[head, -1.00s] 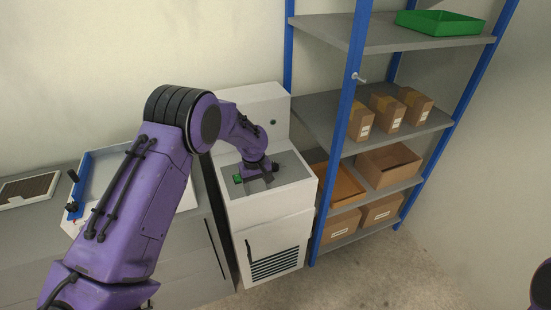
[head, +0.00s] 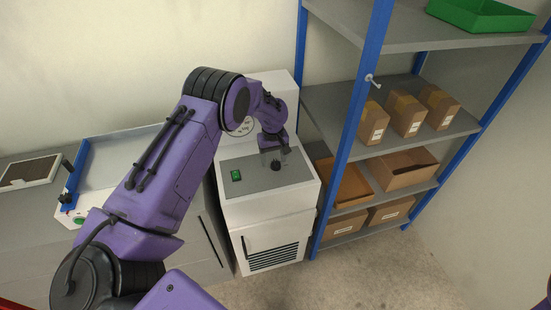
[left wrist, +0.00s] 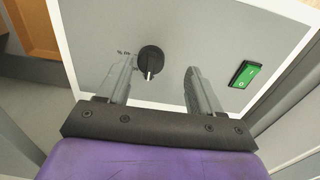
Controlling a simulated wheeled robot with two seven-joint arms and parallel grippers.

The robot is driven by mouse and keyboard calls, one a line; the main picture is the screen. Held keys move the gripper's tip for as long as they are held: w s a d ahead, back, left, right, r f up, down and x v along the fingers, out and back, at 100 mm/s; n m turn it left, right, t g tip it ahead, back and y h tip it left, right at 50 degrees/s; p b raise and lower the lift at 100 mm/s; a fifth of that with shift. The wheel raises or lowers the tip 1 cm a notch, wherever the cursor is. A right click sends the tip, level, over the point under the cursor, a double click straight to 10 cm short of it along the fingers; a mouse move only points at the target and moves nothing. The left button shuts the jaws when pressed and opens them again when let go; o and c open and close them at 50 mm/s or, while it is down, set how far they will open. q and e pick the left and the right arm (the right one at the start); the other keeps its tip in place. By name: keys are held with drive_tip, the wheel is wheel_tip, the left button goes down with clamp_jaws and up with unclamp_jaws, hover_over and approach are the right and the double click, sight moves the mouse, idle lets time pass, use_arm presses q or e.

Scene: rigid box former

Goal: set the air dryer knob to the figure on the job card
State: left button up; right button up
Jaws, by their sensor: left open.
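The air dryer (head: 268,210) is a white cabinet with a grey top panel. Its black round knob (head: 276,166) sits on that panel; in the left wrist view the knob (left wrist: 150,59) shows a white pointer mark toward the gripper, with small print beside it. My left gripper (head: 272,157) is open just above the knob. In the left wrist view its two fingers (left wrist: 160,70) stand apart, one on each side of the knob's line, with nothing held; contact is not visible. I cannot make out a job card. My right gripper is out of view.
A green rocker switch (head: 236,175) is on the same panel. A round dial (head: 243,127) on the dryer's back is partly hidden by my arm. A blue-posted shelf (head: 352,130) with cartons stands close on the right. A counter with a tray (head: 120,150) is left.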

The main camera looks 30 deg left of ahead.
sight(276, 162)
use_arm(q)
drive_tip(key=f, duration=0.1)
drive_tip(key=w+f, duration=0.1)
drive_tip(key=f, duration=0.1)
drive_tip(key=shift+w+f, duration=0.35)
drive_tip(key=shift+f, duration=0.05)
drive_tip(key=shift+w+d+f, duration=0.1)
drive_tip(key=shift+w, duration=0.05)
drive_tip(key=shift+r, duration=0.2)
drive_tip(key=shift+s+r, duration=0.15)
drive_tip(key=shift+s, duration=0.2)
drive_tip(key=c, duration=1.1)
drive_tip(key=shift+o, duration=0.2)
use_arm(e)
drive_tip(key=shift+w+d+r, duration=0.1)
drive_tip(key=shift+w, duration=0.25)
